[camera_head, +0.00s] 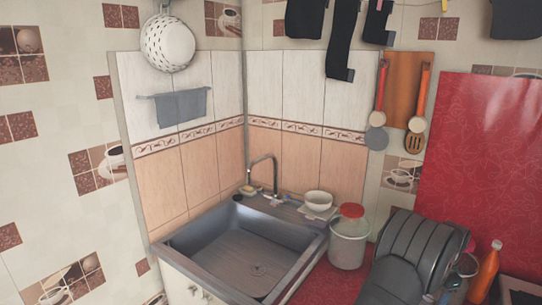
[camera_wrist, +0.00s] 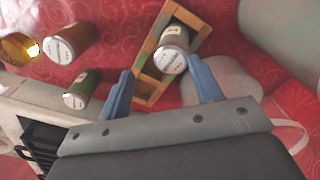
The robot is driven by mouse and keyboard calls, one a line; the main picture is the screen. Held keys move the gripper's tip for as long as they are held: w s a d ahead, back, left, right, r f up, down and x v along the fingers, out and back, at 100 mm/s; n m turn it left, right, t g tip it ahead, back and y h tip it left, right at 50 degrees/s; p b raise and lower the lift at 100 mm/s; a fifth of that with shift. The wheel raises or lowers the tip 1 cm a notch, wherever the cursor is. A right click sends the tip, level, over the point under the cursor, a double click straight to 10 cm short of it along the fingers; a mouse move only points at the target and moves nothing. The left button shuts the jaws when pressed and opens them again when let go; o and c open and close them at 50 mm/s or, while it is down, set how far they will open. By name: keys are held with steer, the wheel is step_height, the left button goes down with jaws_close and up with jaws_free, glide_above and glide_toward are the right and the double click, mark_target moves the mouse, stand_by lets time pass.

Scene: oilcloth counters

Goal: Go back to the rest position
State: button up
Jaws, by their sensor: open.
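My gripper (camera_wrist: 160,72) shows in the wrist view with its two blue fingers spread wide apart. Nothing is clamped between them. Beyond the fingertips is a small wooden crate (camera_wrist: 194,20) on a red patterned surface. A jar or can with a pale, printed end (camera_wrist: 172,58) is in the crate, in line with the gap between the fingers. It appears apart from both fingers. I cannot make out my gripper in the head view.
In the wrist view, a green can (camera_wrist: 84,88), a brown can (camera_wrist: 70,42) and an amber jar (camera_wrist: 18,48) are left of the crate. The head view shows a sink (camera_head: 235,245), a grey bucket (camera_head: 348,248) and an orange bottle (camera_head: 486,270).

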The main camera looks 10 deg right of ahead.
steer(key=s+r, duration=0.5)
steer(key=s, duration=0.4)
steer(key=w+a+f+n, duration=0.1)
steer(key=w+a+n, duration=0.7)
steer(key=w+a, duration=1.3)
steer(key=w+a+n, duration=0.2)
steer(key=a+n, duration=0.2)
steer(key=a, duration=1)
steer(key=w+a+f+n, duration=0.1)
steer(key=w+a+n, duration=0.2)
steer(key=a, duration=1.2)
steer(key=shift+w+f+n, duration=0.15)
steer(key=shift+f+n, duration=0.15)
steer(key=shift+n, duration=0.2)
